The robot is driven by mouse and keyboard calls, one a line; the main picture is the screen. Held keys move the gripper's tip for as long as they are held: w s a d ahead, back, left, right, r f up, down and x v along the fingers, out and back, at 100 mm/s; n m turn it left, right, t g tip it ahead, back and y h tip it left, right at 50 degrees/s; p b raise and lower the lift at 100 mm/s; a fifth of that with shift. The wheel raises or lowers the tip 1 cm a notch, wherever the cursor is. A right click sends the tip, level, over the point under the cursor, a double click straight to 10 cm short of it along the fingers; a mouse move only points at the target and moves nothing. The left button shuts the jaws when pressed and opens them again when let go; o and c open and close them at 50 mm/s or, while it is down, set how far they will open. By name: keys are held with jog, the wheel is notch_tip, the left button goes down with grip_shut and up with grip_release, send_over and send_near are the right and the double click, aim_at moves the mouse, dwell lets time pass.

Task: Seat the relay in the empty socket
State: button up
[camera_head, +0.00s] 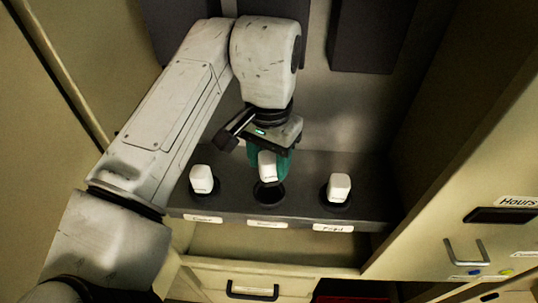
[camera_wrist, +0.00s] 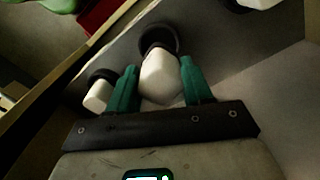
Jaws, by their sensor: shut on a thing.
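The relay (camera_head: 267,166) is a white block with rounded edges. My gripper (camera_head: 272,174) is shut on it, with green fingers on both sides. The middle socket (camera_head: 269,193) is a round black ring on the grey shelf, just below the relay in the head view. In the wrist view the relay (camera_wrist: 160,76) sits between the green fingers of my gripper (camera_wrist: 158,66). Its far end overlaps the black socket (camera_wrist: 159,37) there. The relay hides part of the socket, and I cannot tell whether they touch.
Similar white relays stand in black sockets to the left (camera_head: 202,180) and right (camera_head: 339,187). The grey shelf (camera_head: 300,211) has labels along its front edge. A cabinet front with a handle (camera_head: 466,251) is at the right, and a drawer (camera_head: 252,283) is below.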

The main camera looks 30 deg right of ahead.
aim_at(268, 159)
jog(key=shift+f+b, duration=1.65)
jog(key=shift+f, duration=0.55)
jog(key=shift+r+p, duration=0.1)
jog(key=shift+p, duration=0.5)
jog(key=shift+a+f+b, duration=0.1)
jog(key=shift+f+b, duration=0.25)
jog(key=shift+f, duration=0.35)
jog(key=o, duration=0.8)
notch_tip(268, 159, up, 8)
jog(key=p, duration=0.7)
jog(key=shift+r, duration=0.2)
jog(key=shift+r+p, duration=0.3)
jog(key=shift+r, duration=1.05)
jog(key=shift+s, duration=0.15)
